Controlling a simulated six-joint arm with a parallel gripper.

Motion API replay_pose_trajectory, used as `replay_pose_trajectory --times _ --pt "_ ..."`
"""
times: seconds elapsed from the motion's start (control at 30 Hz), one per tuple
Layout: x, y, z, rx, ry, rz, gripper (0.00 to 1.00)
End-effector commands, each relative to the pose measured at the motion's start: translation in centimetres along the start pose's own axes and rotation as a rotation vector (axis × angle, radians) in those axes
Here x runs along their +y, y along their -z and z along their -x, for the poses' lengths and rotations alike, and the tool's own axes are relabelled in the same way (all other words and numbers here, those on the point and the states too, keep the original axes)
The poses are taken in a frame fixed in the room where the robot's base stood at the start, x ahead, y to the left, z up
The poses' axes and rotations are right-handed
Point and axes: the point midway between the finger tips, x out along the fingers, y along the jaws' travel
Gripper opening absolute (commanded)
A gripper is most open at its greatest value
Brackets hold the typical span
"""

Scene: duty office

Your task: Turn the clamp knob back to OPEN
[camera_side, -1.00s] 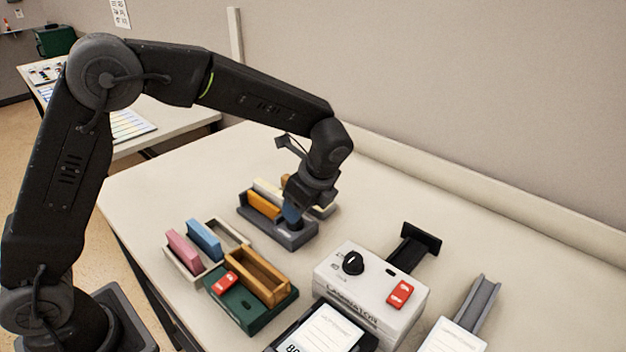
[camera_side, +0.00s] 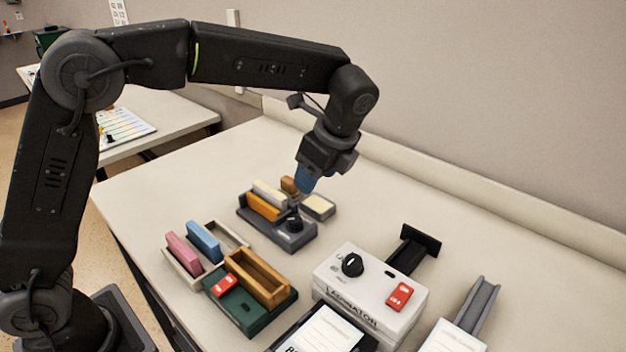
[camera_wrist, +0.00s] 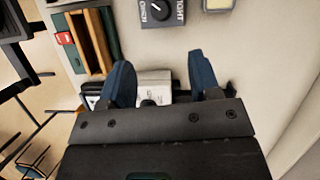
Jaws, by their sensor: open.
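The dark grey clamp block (camera_side: 277,238) stands on the table with an orange slab (camera_side: 263,206) and a cream slab (camera_side: 270,192) upright in it. Its black clamp knob (camera_side: 293,223) sits at the block's right end. In the wrist view the knob (camera_wrist: 157,11) is at the top edge, between the upside-down words OPEN at left and TIGHT at right. I cannot tell surely which word it points to. My gripper (camera_side: 305,182) hangs above and clear of the knob. In the wrist view its blue fingers (camera_wrist: 162,80) are apart and empty.
A white laminator (camera_side: 350,290) with its own black knob (camera_side: 352,264) and red switch (camera_side: 400,296) stands front right. A green base (camera_side: 245,312) with a wooden tray (camera_side: 258,278) and a beige holder (camera_side: 188,266) with pink and blue slabs stand left of it. The back right table is clear.

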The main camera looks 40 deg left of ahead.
Motion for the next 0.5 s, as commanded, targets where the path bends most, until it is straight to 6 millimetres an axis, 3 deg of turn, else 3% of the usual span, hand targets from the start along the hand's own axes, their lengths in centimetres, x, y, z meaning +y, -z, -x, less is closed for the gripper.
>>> replay_pose_trajectory --times 0.3,0.5 --pt "0.1 -4.4 -1.1 0.284 0.026 -0.273 0.57" --pt "0.1 -5.5 -1.4 0.369 0.078 -0.362 0.57"
